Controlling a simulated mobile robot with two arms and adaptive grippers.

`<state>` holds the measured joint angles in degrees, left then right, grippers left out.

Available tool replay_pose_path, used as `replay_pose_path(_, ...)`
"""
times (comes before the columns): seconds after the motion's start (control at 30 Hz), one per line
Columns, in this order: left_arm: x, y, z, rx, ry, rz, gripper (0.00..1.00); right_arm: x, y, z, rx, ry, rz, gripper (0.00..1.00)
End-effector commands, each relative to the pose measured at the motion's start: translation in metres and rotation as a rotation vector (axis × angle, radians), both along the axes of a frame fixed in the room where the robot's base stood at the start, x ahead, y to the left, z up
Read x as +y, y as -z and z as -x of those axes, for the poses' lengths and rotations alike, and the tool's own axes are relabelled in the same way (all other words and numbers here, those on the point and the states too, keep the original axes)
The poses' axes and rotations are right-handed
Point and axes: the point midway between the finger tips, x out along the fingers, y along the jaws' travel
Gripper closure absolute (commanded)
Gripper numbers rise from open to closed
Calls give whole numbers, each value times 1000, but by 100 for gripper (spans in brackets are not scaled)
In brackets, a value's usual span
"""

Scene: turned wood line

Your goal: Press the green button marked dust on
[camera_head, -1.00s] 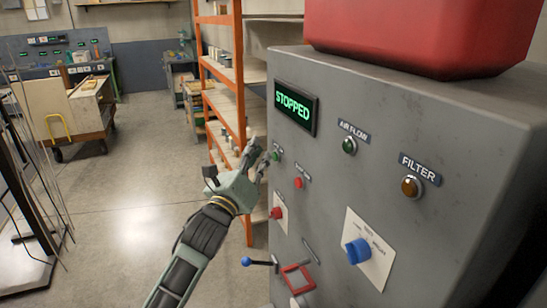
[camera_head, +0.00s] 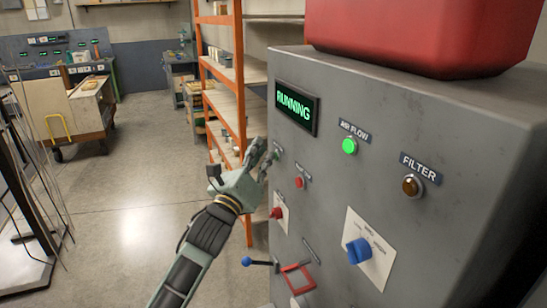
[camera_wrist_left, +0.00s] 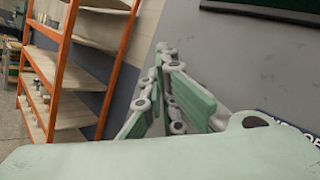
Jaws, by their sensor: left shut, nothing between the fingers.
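The grey control cabinet (camera_head: 415,120) stands at the right in the head view. Its display (camera_head: 297,108) reads RUNNING in green. My left gripper (camera_head: 265,153) is shut and empty, its fingertips at the upper left of the panel, over the spot of the green button. The fingers hide the button, and I cannot tell whether they touch it. A small label (camera_head: 279,150) shows beside the fingertips. In the left wrist view the closed fingers (camera_wrist_left: 165,75) point at the grey panel, and the button is not visible. My right gripper is in neither view.
The AIR FLOW lamp (camera_head: 349,146) glows green; the FILTER lamp (camera_head: 411,186) is dull amber. Orange shelving (camera_head: 239,90) stands close behind the gripper.

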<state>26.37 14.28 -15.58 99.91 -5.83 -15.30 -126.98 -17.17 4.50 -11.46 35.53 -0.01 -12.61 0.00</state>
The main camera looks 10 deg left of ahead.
Motion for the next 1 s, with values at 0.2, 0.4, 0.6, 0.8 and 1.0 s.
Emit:
replay_pose_path(0.2,-1,0,0,1,0,0,100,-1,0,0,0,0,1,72)
replay_pose_path(0.4,3,0,2,0,0,-2,100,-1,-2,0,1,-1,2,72)
replay_pose_path(0.6,11,0,8,1,-1,-3,100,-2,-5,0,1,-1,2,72)
replay_pose_path(0.8,13,0,9,0,0,0,100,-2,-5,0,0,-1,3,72)
replay_pose_path(1.0,15,0,10,0,0,-1,100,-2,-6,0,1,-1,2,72)
